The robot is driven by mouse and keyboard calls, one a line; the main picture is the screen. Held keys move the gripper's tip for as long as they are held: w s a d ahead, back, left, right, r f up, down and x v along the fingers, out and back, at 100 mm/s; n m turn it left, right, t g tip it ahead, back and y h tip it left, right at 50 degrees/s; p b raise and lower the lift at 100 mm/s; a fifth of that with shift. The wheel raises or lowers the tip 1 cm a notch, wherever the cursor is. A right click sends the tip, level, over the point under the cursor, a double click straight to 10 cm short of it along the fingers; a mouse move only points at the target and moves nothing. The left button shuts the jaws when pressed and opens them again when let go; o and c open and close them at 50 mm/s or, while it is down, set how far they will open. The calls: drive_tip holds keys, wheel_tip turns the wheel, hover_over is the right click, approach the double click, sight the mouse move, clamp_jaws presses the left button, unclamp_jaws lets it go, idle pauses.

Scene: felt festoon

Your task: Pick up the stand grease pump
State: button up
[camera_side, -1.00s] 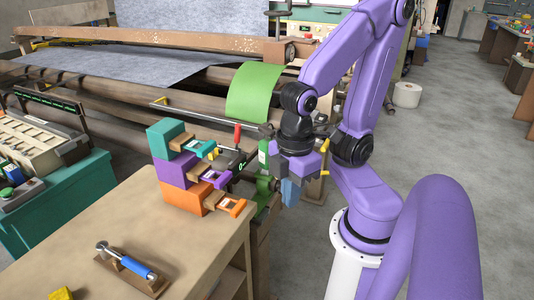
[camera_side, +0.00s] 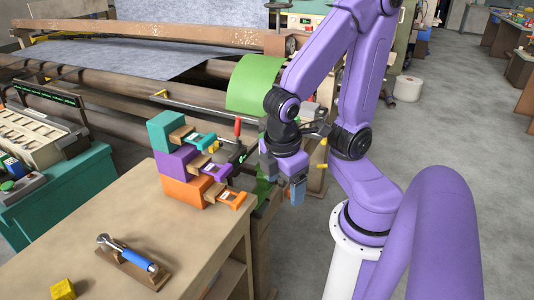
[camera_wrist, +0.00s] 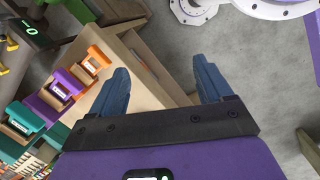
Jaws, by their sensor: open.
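The grease pump (camera_side: 135,257) has a blue handle and a metal head at its left end. It lies tilted on a brown wooden stand (camera_side: 150,280) on the tan workbench in the side view. My gripper (camera_side: 284,192) is off the bench's right edge, well to the right of the pump and apart from it. In the wrist view my gripper (camera_wrist: 160,80) shows two blue fingers spread wide with nothing between them. The pump does not show in the wrist view.
A yellow block (camera_side: 62,290) lies at the front left. The bench (camera_side: 200,236) is clear right of the pump.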

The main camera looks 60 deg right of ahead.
drive_tip(key=w+d+f+n+t+h, duration=0.1)
drive_tip(key=w+d+f+n+h, duration=0.35)
drive_tip(key=w+d+h, duration=1.05)
drive_tip(key=d+f+n+t, duration=0.5)
drive_tip(key=f+n+t, duration=0.1)
drive_tip(key=f, duration=0.3)
drive_tip(key=x, duration=0.5)
drive_tip(key=f+x, duration=0.1)
drive_tip(key=x, duration=1)
drive_tip(key=shift+d+f, duration=0.3)
drive_tip(key=shift+d, duration=0.15)
drive_tip(key=shift+w+d, duration=0.35)
drive_tip(key=shift+d, duration=0.2)
drive_tip(key=shift+c, duration=0.3)
